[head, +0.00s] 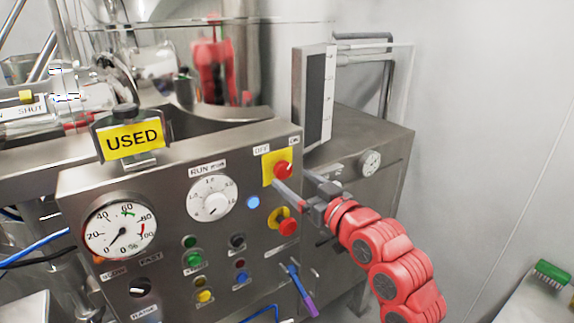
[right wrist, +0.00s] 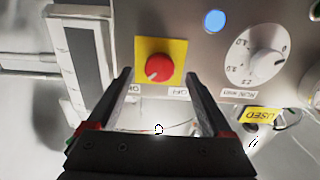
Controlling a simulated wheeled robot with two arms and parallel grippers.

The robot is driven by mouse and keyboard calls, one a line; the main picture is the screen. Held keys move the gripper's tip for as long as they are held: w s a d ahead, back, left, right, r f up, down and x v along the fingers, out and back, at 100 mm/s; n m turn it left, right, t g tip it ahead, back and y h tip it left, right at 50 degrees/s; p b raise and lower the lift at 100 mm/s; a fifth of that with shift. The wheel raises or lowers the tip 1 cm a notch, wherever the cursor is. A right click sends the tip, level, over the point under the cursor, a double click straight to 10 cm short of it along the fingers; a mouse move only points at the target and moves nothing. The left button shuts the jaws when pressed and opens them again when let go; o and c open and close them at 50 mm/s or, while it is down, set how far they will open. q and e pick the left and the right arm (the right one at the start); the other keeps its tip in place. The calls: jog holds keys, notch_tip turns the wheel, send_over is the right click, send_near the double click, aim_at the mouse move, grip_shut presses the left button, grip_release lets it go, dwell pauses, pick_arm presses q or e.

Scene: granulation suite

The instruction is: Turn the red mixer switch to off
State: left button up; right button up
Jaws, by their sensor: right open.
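The red mixer switch (head: 283,169) is a round knob on a yellow plate, high on the right of the steel control panel, with OFF and ON labels above it. In the right wrist view the panel appears upside down, and the knob (right wrist: 159,67) has a white mark pointing towards the ON label (right wrist: 133,88). The OFF label (right wrist: 179,92) is on the other side. My right gripper (head: 290,182) is open in front of the switch. Its fingertips are to either side of the knob, with visible gaps. My left gripper is not in view.
A red emergency button (head: 288,226) sits just below the switch, near my right gripper. A white dial (head: 212,200), a blue light (head: 253,202) and a yellow USED sign (head: 134,141) are further left.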

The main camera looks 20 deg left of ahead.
aim_at(286, 172)
jog(key=shift+p+x, duration=0.5)
jog(key=shift+x, duration=1.45)
grip_shut()
jog(key=n+b, duration=0.2)
jog(key=b, duration=0.3)
jog(key=f+n+b, duration=0.1)
jog(key=b, duration=0.5)
jog(key=shift+n, duration=0.4)
jog(key=n+b, duration=0.2)
jog(key=b, duration=0.1)
jog(key=n+b, duration=0.5)
jog(key=b, duration=0.2)
jog(key=shift+d+r, duration=0.1)
jog(key=shift+r, duration=0.2)
jog(key=n+b, duration=0.3)
jog(key=n, duration=0.2)
jog(key=shift+w+b, duration=0.1)
jog(key=shift+b, duration=0.2)
jog(key=shift+r+n+b, duration=0.25)
jog(key=shift+n+b, duration=0.3)
jog(key=shift+n, duration=0.55)
